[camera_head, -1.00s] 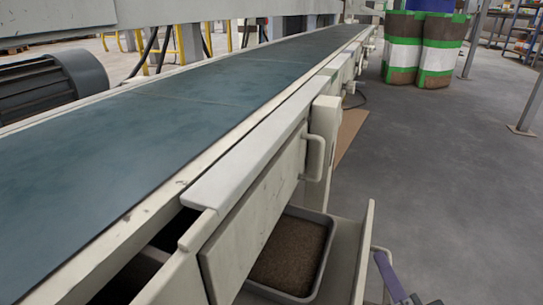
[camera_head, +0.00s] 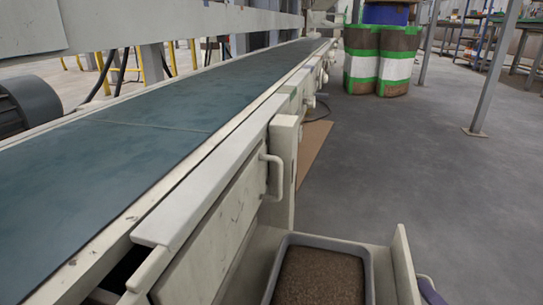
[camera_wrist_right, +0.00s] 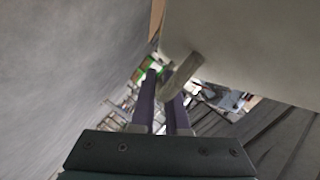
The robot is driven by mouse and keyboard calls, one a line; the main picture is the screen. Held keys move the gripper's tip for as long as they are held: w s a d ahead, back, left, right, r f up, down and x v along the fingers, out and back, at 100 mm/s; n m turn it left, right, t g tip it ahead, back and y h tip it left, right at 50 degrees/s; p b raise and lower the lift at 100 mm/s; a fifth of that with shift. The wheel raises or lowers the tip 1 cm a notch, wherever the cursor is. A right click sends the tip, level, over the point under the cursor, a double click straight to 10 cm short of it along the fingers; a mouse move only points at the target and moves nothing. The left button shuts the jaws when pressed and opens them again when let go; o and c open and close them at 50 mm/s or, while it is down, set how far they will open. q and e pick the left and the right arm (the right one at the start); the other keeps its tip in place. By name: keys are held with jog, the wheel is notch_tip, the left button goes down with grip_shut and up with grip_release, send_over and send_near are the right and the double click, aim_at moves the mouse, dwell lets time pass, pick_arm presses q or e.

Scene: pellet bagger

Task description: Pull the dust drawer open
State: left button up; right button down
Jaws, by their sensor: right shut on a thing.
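The dust drawer (camera_head: 406,266) stands out from under the conveyor frame, its pale front panel at the lower right of the head view. A grey tray (camera_head: 369,268) filled with brown granular dust (camera_head: 318,279) sits in it. My right gripper (camera_head: 430,291) is at the outer side of the drawer front, mostly cut off by the frame's bottom edge. In the right wrist view, the purple fingers (camera_wrist_right: 161,103) are shut on the pale drawer handle (camera_wrist_right: 182,75), which passes between their tips. My left gripper is not in view.
A conveyor with a dark green belt (camera_head: 150,140) runs along the left. A fixed side handle (camera_head: 273,175) juts from its frame. Green-and-white banded drums (camera_head: 380,60) and a grey post (camera_head: 494,70) stand farther back. The grey floor (camera_head: 400,165) at right is clear.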

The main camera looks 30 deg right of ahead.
jog(key=shift+r, duration=0.1)
jog(key=c, duration=0.9)
grip_release()
jog(key=shift+a, duration=0.1)
jog(key=p+v, duration=0.3)
jog(key=v, duration=0.6)
jog(key=shift+s+a+r, duration=0.1)
jog(key=shift+s+a, duration=0.05)
jog(key=shift+s, duration=0.2)
